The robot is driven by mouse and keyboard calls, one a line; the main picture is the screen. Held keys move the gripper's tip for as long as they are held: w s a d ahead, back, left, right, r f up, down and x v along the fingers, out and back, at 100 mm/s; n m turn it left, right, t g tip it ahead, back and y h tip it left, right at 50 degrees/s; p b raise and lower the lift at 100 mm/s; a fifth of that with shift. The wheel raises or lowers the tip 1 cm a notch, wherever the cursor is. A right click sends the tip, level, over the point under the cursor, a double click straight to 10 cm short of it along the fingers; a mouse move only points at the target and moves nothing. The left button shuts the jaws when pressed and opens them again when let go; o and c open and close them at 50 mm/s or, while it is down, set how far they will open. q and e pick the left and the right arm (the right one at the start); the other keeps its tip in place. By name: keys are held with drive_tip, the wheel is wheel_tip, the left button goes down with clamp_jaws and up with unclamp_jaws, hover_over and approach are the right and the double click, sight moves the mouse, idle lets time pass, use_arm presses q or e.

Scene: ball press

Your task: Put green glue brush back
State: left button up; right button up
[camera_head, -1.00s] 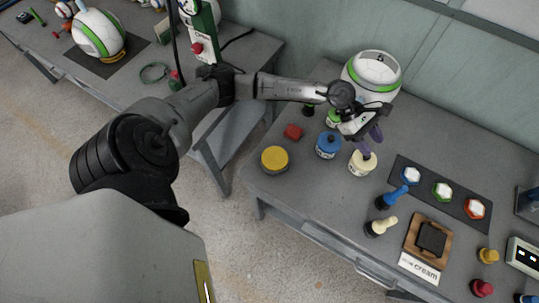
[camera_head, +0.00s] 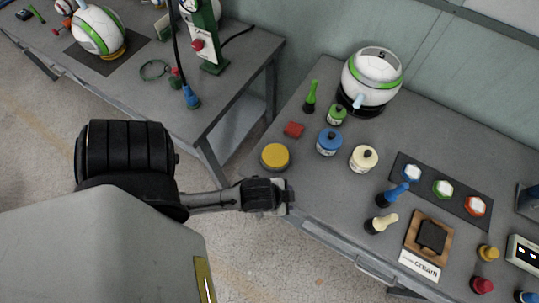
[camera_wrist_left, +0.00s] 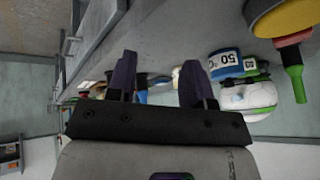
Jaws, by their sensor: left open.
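The green glue brush (camera_head: 311,92) stands upright on the right table, green handle up and dark end down. It stands beside, and apart from, the small green-topped pot (camera_head: 337,115). In the left wrist view the brush (camera_wrist_left: 294,83) appears upside down near the right edge. My left gripper (camera_head: 289,196) is at the front left edge of the right table, well short of the brush. Its fingers (camera_wrist_left: 160,78) are apart with nothing between them. My right gripper is in neither view.
A red block (camera_head: 293,130), a yellow-lidded tin (camera_head: 274,156), a blue pot (camera_head: 329,142) and a cream pot (camera_head: 363,158) stand near the brush. Blue (camera_head: 392,194) and cream (camera_head: 380,223) brushes stand to the right.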

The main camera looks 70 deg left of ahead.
use_arm(q)
drive_tip(key=s, duration=0.1)
drive_tip(key=s+n+g, duration=0.1)
drive_tip(key=s, duration=0.1)
drive_tip(key=s+d+g+h, duration=0.1)
drive_tip(key=s, duration=0.1)
drive_tip(key=shift+s+d+f+n, duration=0.1)
drive_tip(key=shift+s+f+n, duration=0.1)
drive_tip(key=shift+f+n, duration=0.1)
idle(0.4)
